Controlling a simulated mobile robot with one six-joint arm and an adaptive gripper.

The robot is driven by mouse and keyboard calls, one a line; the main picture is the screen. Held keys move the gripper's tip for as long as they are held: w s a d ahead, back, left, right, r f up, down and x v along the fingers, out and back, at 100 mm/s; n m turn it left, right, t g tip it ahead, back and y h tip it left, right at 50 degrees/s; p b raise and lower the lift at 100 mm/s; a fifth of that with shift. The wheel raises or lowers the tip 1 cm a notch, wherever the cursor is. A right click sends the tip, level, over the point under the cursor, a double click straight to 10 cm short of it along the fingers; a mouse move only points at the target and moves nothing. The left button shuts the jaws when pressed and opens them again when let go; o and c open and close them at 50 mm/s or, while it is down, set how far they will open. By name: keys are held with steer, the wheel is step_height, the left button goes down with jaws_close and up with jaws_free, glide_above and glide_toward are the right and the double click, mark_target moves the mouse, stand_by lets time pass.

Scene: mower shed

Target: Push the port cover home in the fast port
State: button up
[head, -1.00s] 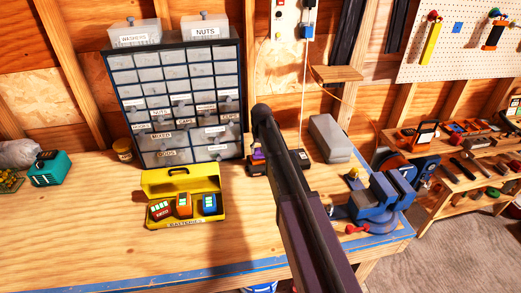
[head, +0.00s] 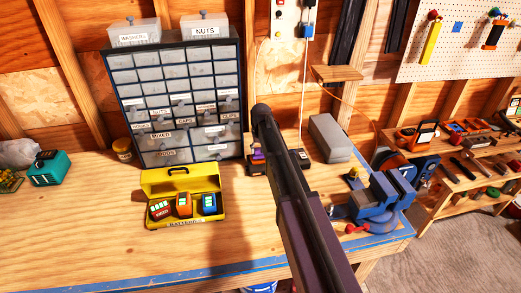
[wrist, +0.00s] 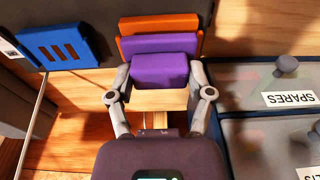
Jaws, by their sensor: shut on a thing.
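In the wrist view my gripper (wrist: 160,76) has its two fingers closed on the sides of a purple block (wrist: 159,65), which I take to be the port cover. A wider purple part (wrist: 160,42) and an orange panel (wrist: 135,27) show behind it. I cannot make out the fast port or how far the cover sits in it. In the head view a purple part (head: 258,155) shows beside my arm, near the back of the bench. My arm hides most of the gripper there.
A drawer cabinet (head: 175,85) stands close to the left of my arm. A yellow battery box (head: 185,222) lies in front of it. A grey box (head: 330,138) and a blue vise (head: 375,205) are on the right. A blue slotted part (wrist: 54,47) shows at upper left in the wrist view.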

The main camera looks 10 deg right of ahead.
steer(key=shift+f+b, duration=0.5)
steer(key=shift+f, duration=0.1)
steer(key=o, duration=1.1)
steer(key=shift+s, duration=0.15)
steer(key=shift+g, duration=0.7)
steer(key=s, duration=2.9)
steer(key=shift+d, duration=0.2)
steer(key=shift+w, duration=0.1)
